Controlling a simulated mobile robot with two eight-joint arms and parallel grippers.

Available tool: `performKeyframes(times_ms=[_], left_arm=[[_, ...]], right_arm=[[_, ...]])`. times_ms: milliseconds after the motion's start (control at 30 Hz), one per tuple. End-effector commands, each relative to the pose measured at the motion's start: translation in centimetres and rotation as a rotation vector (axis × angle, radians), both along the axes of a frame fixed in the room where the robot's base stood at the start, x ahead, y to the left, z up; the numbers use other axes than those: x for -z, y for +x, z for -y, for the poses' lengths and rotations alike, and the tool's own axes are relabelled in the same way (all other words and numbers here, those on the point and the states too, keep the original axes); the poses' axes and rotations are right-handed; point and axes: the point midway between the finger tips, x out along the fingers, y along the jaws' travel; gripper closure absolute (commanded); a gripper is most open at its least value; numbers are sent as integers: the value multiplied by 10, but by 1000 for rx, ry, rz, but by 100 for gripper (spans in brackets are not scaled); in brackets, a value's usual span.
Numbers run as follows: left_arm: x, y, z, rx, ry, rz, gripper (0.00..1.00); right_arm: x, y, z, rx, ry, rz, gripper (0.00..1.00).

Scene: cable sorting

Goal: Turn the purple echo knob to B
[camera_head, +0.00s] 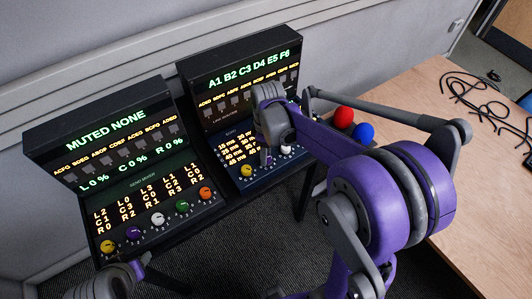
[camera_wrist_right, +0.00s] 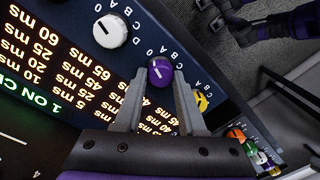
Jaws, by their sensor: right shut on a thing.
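The purple echo knob (camera_wrist_right: 160,72) sits on the dark blue echo panel (camera_wrist_right: 75,20) of the right-hand console. A small white mark shows on the knob, and letters A to D run beside it; I cannot tell for sure which letter it points at. My right gripper (camera_wrist_right: 160,80) has one finger on each side of the knob and is shut on it. In the head view my right gripper (camera_head: 266,158) reaches down to the panel and hides the knob. My left gripper (camera_head: 112,280) is low at the left; its jaws are unclear.
A yellow knob (camera_head: 247,170) and a white knob (camera_head: 286,150) flank the gripper closely. The left mixer console (camera_head: 120,165) has several coloured knobs.

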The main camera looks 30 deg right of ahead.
Motion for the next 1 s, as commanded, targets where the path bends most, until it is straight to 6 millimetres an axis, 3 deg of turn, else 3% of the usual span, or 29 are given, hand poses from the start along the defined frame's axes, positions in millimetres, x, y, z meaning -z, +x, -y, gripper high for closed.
performKeyframes(times_ms=[467, 1000], left_arm=[[5, -2, 0, 0, 0, -4, 50], [24, -9, 0, 0, 0, -18, 50]], right_arm=[[1, -1, 1, 101, 0, -1, 100], [1, -1, 2, 575, 0, -1, 100]])
